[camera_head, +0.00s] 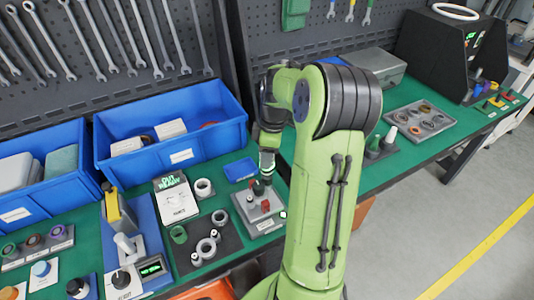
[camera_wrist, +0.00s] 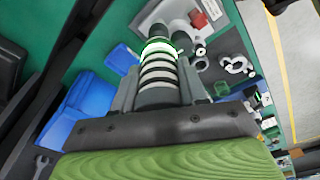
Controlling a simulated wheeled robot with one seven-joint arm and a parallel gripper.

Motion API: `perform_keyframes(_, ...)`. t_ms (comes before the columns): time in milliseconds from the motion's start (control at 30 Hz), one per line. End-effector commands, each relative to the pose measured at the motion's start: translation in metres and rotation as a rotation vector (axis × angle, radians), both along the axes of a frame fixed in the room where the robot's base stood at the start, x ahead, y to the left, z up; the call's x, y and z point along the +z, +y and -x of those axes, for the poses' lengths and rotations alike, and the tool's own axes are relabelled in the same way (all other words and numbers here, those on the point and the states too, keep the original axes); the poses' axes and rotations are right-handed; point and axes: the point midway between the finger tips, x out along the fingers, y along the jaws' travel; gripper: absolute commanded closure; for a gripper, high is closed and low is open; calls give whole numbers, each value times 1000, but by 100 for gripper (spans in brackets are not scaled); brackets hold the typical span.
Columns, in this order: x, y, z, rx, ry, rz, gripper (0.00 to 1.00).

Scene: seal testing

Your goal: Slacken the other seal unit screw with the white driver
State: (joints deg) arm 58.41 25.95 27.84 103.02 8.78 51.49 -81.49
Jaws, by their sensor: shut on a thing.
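The seal unit (camera_head: 262,222) is a grey plate with red parts on the green bench, in the middle of the head view. In the wrist view its plate (camera_wrist: 217,12) lies at the top, with a red block (camera_wrist: 198,20) on it. My gripper (camera_head: 266,160) points down over the unit. In the wrist view my gripper (camera_wrist: 158,88) is shut on a driver (camera_wrist: 158,75), a dark ribbed cylinder with pale bands and a bright green-white ring. The driver's lower end is at or just above the unit; contact cannot be told. The screw under it is hidden.
A dark stand (camera_head: 374,152) with a white upright piece (camera_head: 391,133) stands to the right, partly behind my arm. A small blue tray (camera_head: 240,169) lies behind the unit. Blue bins (camera_head: 168,130) stand behind.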

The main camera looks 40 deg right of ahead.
Motion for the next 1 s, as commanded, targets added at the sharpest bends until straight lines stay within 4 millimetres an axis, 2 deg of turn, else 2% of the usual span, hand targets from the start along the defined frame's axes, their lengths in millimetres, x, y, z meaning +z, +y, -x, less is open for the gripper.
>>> perform_keyframes(233, 1, 0, 1, -1, 4, -3, 100)
perform_keyframes(400, 20, 0, 1, -1, 3, -2, 100)
perform_keyframes(567, 24, 0, 0, -1, 1, -2, 100)
perform_keyframes(1000, 59, 0, 0, 0, 0, 0, 100)
